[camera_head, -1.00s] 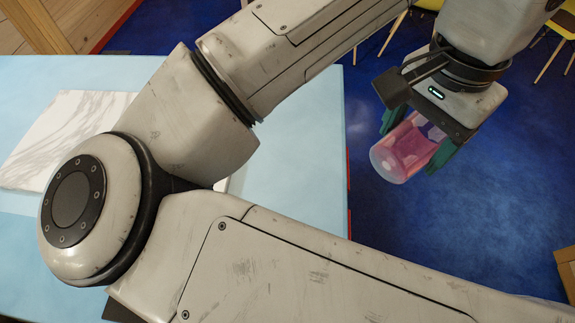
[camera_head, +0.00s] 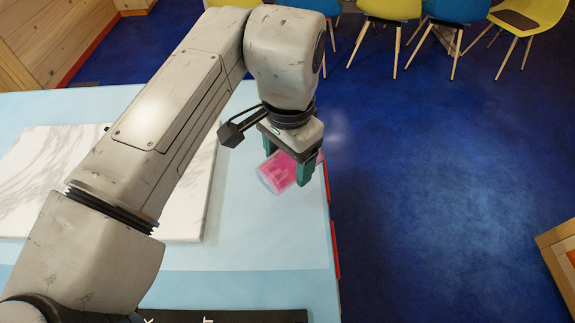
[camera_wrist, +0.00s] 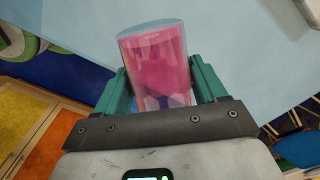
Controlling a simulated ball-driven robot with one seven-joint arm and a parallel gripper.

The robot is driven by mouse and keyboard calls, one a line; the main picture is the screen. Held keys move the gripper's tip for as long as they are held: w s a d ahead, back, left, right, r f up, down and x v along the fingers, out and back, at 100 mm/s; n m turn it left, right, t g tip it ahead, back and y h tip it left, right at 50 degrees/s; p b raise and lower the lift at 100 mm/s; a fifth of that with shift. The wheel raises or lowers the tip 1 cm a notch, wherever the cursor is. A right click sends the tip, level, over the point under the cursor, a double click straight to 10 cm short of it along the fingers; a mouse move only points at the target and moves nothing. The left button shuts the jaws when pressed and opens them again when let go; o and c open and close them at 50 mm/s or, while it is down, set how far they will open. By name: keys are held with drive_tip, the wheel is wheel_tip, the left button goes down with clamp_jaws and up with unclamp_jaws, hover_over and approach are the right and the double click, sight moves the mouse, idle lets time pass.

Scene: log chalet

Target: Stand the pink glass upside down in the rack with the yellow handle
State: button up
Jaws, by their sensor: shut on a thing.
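My gripper (camera_head: 288,168) is shut on the pink glass (camera_head: 276,173), a clear tumbler that looks pink. The glass is tilted and held above the right part of the light blue table, near its right edge. In the wrist view the glass (camera_wrist: 155,65) sits between the two green fingers, one on each side. One end points away from the gripper. I cannot tell for sure which end is the mouth. The rack with the yellow handle does not show in either view.
The light blue table (camera_head: 262,240) carries a white marbled board (camera_head: 190,205) partly behind my arm. A black item with white letters (camera_head: 230,316) lies at the bottom edge. Blue floor (camera_head: 430,170) is open to the right. Yellow and blue chairs (camera_head: 390,8) stand at the back.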

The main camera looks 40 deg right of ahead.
sight(287, 171)
drive_tip(key=shift+f+p, duration=0.5)
drive_tip(key=shift+f, duration=0.9)
drive_tip(key=shift+f, duration=0.2)
drive_tip(key=o, duration=1.3)
drive_tip(key=shift+f+b, duration=0.1)
drive_tip(key=shift+b, duration=0.3)
